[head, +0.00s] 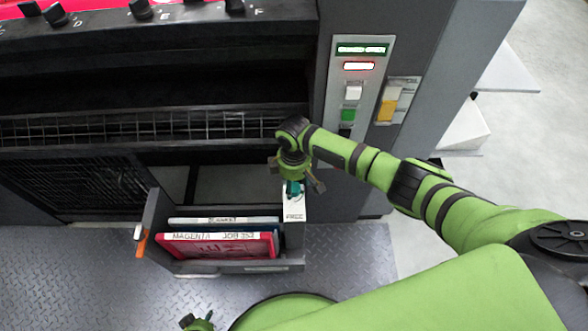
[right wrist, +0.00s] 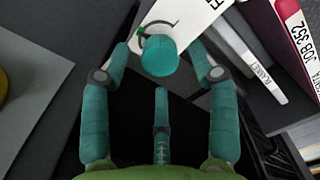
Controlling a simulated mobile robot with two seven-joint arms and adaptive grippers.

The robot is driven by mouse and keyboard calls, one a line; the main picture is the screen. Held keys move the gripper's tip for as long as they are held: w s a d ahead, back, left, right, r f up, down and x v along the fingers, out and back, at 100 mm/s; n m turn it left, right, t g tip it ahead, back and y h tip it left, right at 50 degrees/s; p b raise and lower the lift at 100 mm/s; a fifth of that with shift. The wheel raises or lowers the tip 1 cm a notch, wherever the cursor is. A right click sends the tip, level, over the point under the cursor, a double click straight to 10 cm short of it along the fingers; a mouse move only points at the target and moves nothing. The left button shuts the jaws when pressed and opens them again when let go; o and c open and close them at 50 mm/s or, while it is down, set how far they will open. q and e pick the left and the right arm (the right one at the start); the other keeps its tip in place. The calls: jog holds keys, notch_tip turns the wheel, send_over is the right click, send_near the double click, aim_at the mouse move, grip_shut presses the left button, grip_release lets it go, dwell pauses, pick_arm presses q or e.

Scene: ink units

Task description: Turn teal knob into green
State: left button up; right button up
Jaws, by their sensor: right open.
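The teal knob (head: 293,188) is a short round cylinder on a white plate at the right end of the open drawer. In the right wrist view the knob (right wrist: 160,58) stands by a dark arc with a small green mark (right wrist: 141,34) at its upper left. I cannot make out a pointer on the knob. My right gripper (head: 295,175) is open above the knob. In its wrist view the fingers are spread either side of the knob, apart from it, and hold nothing. A small part of my left gripper (head: 197,322) shows at the bottom edge; its jaws are unclear.
The open drawer (head: 151,213) holds a magenta-labelled folder (head: 217,246) and a blanket-labelled one (head: 222,221). An orange handle (head: 142,242) is at its left. A panel (head: 357,75) with white and green buttons stands right of the dark press. The metal floor in front is clear.

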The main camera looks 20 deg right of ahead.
aim_at(294, 187)
notch_tip(294, 187, up, 10)
jog(key=shift+r, duration=0.15)
dwell(0.6)
